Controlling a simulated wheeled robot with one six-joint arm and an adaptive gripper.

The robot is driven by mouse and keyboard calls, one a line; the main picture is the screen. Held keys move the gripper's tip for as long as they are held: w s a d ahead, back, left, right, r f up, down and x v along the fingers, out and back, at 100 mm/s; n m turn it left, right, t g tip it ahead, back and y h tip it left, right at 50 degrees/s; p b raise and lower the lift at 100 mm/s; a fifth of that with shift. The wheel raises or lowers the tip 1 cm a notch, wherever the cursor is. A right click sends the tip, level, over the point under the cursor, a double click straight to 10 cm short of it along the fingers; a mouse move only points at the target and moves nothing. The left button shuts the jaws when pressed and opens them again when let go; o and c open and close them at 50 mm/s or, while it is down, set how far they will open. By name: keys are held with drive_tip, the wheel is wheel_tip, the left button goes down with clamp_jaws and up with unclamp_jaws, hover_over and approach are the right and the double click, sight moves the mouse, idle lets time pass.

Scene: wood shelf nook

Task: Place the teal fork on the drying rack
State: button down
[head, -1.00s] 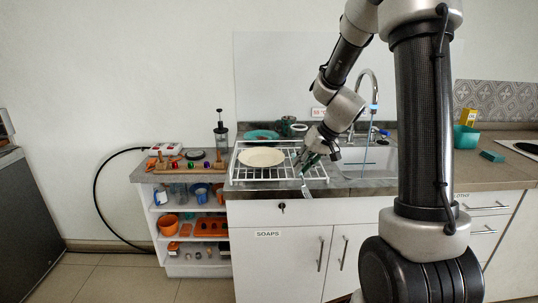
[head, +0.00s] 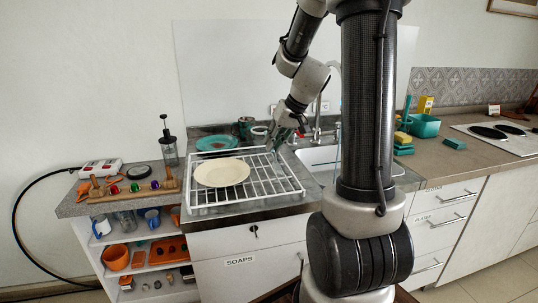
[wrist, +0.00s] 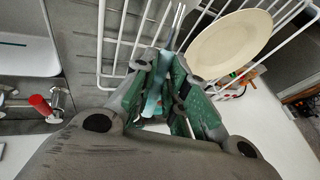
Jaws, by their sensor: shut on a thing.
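My gripper (head: 280,142) is over the right rear part of the white wire drying rack (head: 268,182) on the counter. In the wrist view my gripper (wrist: 163,68) has green fingers closed around the teal fork (wrist: 156,92). The fork's narrow grey end extends up past the fingertips, in front of the rack bars (wrist: 117,45). I cannot tell whether the fork touches the rack. In the head view the fork is not clear against the gripper. A cream plate (head: 222,172) lies on the left of the rack.
A teal plate (head: 216,143) and a dark green mug (head: 245,124) stand behind the rack. The sink (head: 318,156) and its faucet are to the right. A French press (head: 168,145) and a wooden stand with coloured balls (head: 133,190) are to the left. The rack's right half looks clear.

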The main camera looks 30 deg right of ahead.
sight(274, 152)
drive_tip(key=shift+f, duration=1.9)
drive_tip(key=shift+f, duration=0.2)
drive_tip(key=c, duration=1.4)
unclamp_jaws()
drive_tip(key=shift+c, duration=0.2)
drive_tip(key=shift+r, duration=0.1)
drive_tip(key=v, duration=1.1)
drive_tip(key=s+a+r+n+h, duration=0.1)
drive_tip(key=s+a, duration=0.3)
drive_tip(key=s, duration=0.6)
drive_tip(key=s+a+r+n+h, duration=0.1)
drive_tip(key=s+a, duration=0.3)
drive_tip(key=s, duration=0.6)
drive_tip(key=shift+a+r+g+h, duration=0.25)
drive_tip(key=shift+r+g+h, duration=0.15)
drive_tip(key=shift+r, duration=0.25)
